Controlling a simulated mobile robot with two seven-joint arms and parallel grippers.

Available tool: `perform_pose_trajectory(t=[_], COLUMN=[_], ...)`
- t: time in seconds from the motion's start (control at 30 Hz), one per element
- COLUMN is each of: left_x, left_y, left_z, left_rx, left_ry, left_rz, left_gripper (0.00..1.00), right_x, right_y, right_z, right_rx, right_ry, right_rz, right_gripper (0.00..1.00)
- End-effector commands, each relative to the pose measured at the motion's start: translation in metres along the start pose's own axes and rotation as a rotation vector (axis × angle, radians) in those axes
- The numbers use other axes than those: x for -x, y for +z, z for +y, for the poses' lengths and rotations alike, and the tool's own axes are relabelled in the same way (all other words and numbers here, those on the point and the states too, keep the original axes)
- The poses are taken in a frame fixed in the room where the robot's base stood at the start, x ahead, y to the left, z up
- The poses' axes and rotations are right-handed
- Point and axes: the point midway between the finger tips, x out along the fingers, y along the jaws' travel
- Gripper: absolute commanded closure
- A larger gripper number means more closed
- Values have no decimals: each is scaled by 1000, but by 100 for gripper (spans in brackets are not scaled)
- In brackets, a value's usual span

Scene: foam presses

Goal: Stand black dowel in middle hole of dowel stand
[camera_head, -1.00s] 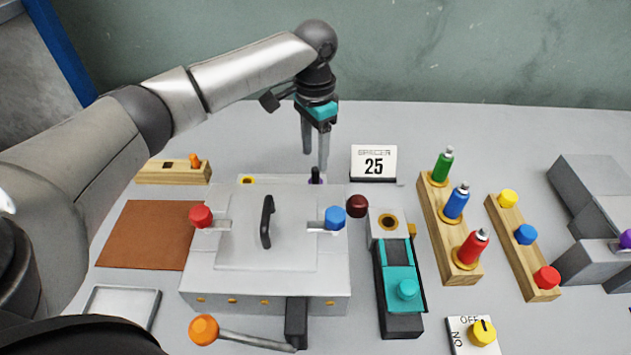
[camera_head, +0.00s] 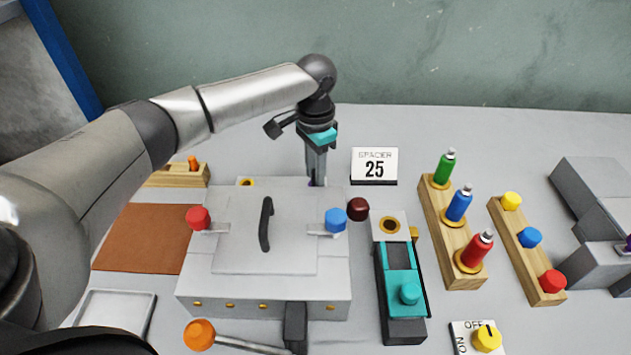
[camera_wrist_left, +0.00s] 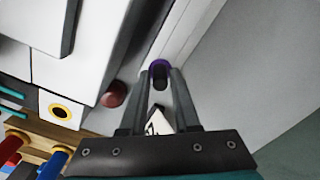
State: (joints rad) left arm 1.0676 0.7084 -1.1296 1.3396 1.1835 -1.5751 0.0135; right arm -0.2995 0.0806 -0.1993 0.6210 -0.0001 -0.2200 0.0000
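The black dowel (camera_wrist_left: 159,82) shows in the left wrist view between my left fingertips, with a purple ring around or behind its far end. In the head view my left gripper (camera_head: 316,184) points down behind the grey press, and the fingers hide most of the dowel. The fingers flank the dowel closely; whether they touch it is unclear. A low pale strip behind the press carries a yellow-ringed hole (camera_head: 246,182); it may be the dowel stand, but the press hides most of it. My right gripper is not in view.
The grey press (camera_head: 240,290) with a black handle (camera_head: 266,224) stands just in front of the gripper. A "25" spacer card (camera_head: 374,166) is close to its right. Wooden racks (camera_head: 441,215) stand farther right. The table behind is free.

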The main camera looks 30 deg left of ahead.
Motion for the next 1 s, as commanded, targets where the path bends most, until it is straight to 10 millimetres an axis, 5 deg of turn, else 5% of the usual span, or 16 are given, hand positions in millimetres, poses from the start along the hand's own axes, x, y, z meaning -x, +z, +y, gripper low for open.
perform_pose_trajectory(t=[0.23,0.83,1.0], left_x=[0,2,17], left_y=[0,0,-1], left_z=[0,0,-1], left_rx=[0,0,0], left_ry=[0,0,-1], left_rz=[0,1,4], left_gripper=[99,100,100], right_x=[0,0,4], right_y=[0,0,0], right_z=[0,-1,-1], right_rx=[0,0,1], right_ry=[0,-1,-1], right_rz=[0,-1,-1], right_gripper=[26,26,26])
